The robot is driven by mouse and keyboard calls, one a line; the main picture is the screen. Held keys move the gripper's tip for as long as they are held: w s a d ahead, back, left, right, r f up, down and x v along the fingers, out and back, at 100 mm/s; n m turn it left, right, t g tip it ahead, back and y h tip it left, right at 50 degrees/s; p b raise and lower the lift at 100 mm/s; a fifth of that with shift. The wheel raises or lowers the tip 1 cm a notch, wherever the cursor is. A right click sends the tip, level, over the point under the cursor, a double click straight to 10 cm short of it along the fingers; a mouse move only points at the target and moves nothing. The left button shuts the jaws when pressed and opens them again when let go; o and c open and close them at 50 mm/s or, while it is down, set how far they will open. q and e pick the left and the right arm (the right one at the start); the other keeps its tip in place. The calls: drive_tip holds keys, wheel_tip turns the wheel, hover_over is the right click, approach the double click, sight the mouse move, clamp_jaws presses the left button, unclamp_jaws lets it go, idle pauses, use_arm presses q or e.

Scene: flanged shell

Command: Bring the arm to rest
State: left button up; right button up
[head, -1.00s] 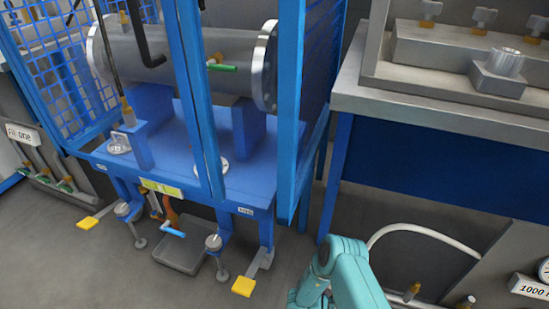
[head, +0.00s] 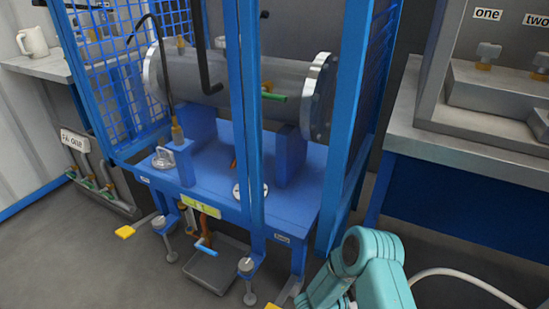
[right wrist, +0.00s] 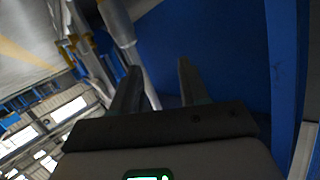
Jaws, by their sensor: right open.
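My right arm shows as teal links at the bottom right of the head view, in front of the blue stand; its gripper is not visible there. In the right wrist view my right gripper (right wrist: 157,85) has its two dark fingers apart with nothing between them. A blue panel lies behind the fingers in that view. My left gripper is in neither view. The grey flanged shell (head: 255,85) lies horizontally on blue saddles inside the blue mesh cage, apart from my arm.
The blue stand (head: 205,195) has yellow pedals at its feet and a grey tray (head: 218,268) on the floor below. A grey bench (head: 480,155) stands at the right, with a white hose beneath. A white mug (head: 33,41) sits at the far left. Floor at the lower left is clear.

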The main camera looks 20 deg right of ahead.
drive_tip(key=w+a+n+t+y, duration=0.8)
drive_tip(key=a+n+y, duration=0.1)
drive_tip(key=a, duration=0.4)
drive_tip(key=s+a+f+n+g+y, duration=0.1)
drive_tip(key=s+a+n+g+y, duration=0.1)
drive_tip(key=s+a+n+y, duration=0.45)
drive_tip(key=s+a+f+n+g+y, duration=0.2)
drive_tip(key=s+a+n+y, duration=0.1)
drive_tip(key=s+a, duration=0.55)
use_arm(q)
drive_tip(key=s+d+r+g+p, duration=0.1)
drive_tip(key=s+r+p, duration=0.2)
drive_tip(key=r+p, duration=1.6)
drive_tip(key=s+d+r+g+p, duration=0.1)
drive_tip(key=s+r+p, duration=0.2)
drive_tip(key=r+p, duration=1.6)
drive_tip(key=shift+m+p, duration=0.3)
drive_tip(key=shift+p, duration=0.1)
use_arm(e)
drive_tip(key=s+a+r+g, duration=0.1)
drive_tip(key=s+a+r, duration=0.1)
drive_tip(key=r, duration=1.7)
drive_tip(key=s+a+r+g, duration=0.1)
drive_tip(key=r, duration=1.7)
drive_tip(key=shift+s+a+r+n+g, duration=0.3)
drive_tip(key=shift+s+a+r+n, duration=0.05)
drive_tip(key=shift+a, duration=0.05)
